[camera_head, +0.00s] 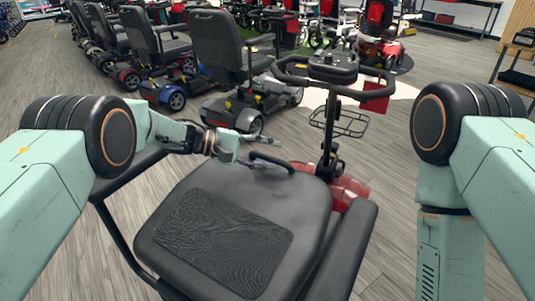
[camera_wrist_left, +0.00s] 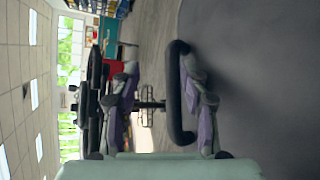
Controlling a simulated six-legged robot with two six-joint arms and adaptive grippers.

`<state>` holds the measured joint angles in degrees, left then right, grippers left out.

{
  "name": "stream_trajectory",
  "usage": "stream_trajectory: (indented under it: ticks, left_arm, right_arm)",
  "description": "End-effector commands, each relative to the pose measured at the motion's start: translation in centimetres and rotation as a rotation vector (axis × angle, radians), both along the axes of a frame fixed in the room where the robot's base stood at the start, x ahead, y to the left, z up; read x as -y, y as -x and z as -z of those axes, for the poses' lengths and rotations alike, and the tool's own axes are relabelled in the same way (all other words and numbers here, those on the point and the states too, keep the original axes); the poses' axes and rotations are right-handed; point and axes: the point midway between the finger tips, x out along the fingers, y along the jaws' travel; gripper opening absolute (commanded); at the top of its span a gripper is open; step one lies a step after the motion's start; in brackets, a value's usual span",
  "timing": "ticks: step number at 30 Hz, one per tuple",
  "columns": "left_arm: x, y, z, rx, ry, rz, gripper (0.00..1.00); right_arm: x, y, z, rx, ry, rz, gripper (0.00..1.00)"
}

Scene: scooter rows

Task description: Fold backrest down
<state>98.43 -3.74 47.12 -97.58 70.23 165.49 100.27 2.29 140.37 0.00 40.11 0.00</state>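The black backrest (camera_head: 180,255) of the red scooter fills the lower middle of the head view. Its textured rear panel faces up, and it leans far forward over the seat, which it hides. A black loop handle (camera_head: 272,160) stands at its far edge. My left gripper (camera_head: 262,166) is at this handle. In the left wrist view, my left gripper (camera_wrist_left: 165,108) has its fingers apart, with the handle (camera_wrist_left: 174,95) between them, nearer the right-hand finger. The backrest surface (camera_wrist_left: 265,75) fills the right side there. My right arm shows at the right of the head view; its gripper is out of view.
The scooter's handlebar (camera_head: 333,70) and wire basket (camera_head: 347,122) stand just beyond the backrest. An armrest (camera_head: 345,252) lies along its right side. Several parked scooters (camera_head: 222,50) form a row at upper left. Wooden floor is free around the scooter.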

Motion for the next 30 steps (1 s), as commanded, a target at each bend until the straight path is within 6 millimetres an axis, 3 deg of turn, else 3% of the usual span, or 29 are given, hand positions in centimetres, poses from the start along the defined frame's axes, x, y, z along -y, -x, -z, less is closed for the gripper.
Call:
stream_trajectory:
  ticks: [8, 21, 30]
  left_arm:
    - [-1.8, -0.1, -1.1, 0.008, 0.005, -0.006, 0.39]
    - [-9.7, 1.1, -3.3, 0.001, 0.002, -0.003, 0.39]
    - [-11.3, 1.5, -3.8, 0.000, 0.000, 0.000, 0.39]
  right_arm:
    - [0.0, 0.0, 0.0, 0.000, 0.000, 0.000, 0.40]
    - [0.0, 0.0, 0.0, 0.000, 0.000, 0.000, 0.40]
    - [0.0, 0.0, 0.0, 0.000, 0.000, 0.000, 0.40]
